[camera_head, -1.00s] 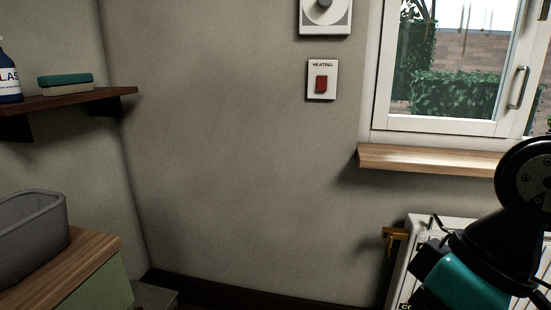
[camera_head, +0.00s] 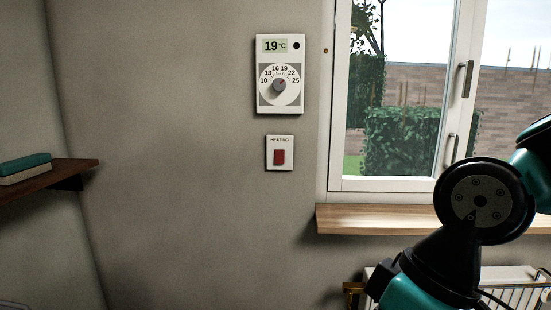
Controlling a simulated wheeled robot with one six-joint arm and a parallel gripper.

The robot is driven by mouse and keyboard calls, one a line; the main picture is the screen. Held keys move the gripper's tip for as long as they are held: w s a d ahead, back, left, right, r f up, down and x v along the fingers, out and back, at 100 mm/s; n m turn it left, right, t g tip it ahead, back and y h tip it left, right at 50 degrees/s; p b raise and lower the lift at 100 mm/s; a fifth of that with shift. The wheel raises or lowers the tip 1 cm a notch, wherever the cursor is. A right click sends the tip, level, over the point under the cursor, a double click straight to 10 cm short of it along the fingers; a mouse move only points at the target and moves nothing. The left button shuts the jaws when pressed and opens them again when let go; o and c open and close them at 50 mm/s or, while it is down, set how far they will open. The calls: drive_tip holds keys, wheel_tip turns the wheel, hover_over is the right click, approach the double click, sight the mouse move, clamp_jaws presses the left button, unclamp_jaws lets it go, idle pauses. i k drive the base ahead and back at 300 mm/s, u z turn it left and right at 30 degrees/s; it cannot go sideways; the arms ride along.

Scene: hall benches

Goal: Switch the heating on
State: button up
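The heating switch (camera_head: 280,153) is a white wall plate marked HEATING with a red rocker (camera_head: 280,158). I cannot tell from here which way the rocker is tipped. Directly above it is a white thermostat (camera_head: 281,98) with a display reading 19 °C and a round dial (camera_head: 279,86) with a scale from 10 to 25. My arm shows at the lower right, in front of the window and radiator, well to the right of the switch. My gripper is outside the view.
A window (camera_head: 410,110) with a wooden sill (camera_head: 375,219) is right of the switch. A white radiator (camera_head: 520,290) with a brass valve (camera_head: 353,288) is below the sill. The wall around the switch is clear.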

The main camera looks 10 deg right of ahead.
sight(279, 154)
drive_tip(key=z, duration=0.05)
drive_tip(key=i, duration=1.05)
drive_tip(key=u, duration=0.25)
